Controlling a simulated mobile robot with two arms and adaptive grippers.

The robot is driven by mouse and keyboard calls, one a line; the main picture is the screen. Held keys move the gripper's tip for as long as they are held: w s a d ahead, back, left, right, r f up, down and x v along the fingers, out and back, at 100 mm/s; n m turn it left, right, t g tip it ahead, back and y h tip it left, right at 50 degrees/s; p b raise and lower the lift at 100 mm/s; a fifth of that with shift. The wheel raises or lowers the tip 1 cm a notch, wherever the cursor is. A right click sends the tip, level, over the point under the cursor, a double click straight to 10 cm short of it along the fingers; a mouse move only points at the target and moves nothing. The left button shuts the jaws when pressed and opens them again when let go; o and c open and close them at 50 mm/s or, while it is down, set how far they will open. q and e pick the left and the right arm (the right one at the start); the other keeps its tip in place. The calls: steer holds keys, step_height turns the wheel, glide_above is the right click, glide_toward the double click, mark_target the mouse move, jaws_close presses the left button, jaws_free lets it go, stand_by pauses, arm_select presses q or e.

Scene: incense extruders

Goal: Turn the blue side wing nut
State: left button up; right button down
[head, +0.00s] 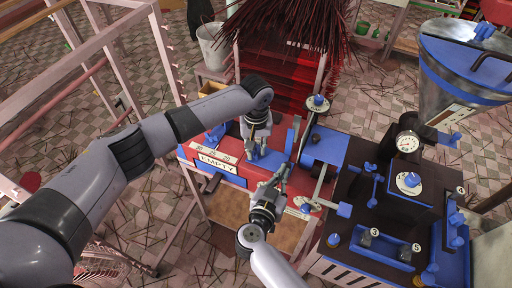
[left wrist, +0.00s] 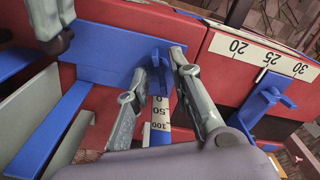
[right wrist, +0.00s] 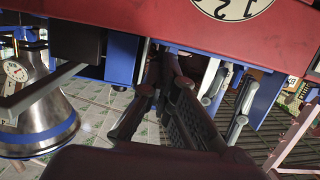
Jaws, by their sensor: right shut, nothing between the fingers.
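I cannot surely pick out the side wing nut among the several blue parts. My left gripper (head: 256,146) is over the red press front. In the left wrist view its two fingers (left wrist: 166,62) stand on either side of an upright blue tab (left wrist: 157,68) above a 0-50-100 scale; contact is unclear. My right gripper (head: 282,174) is shut and empty beside the red machine's right part. In the right wrist view its fingertips (right wrist: 164,62) are just below the red body (right wrist: 175,22), near grey rods and blue parts, which they partly hide.
A second blue tab (left wrist: 268,98) stands by the 20-25-30 scale. A blue knob on a white dial (head: 305,208) is right of my right gripper. A dark control console (head: 385,215) with blue knobs and a metal hopper (head: 455,85) stand on the right. A bucket (head: 212,48) stands behind.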

arm_select(q)
jaws_close()
steer(key=shift+m, duration=0.3)
steer(key=m, duration=1)
steer(key=shift+m, duration=0.4)
steer(key=m, duration=1)
steer(key=shift+m, duration=0.4)
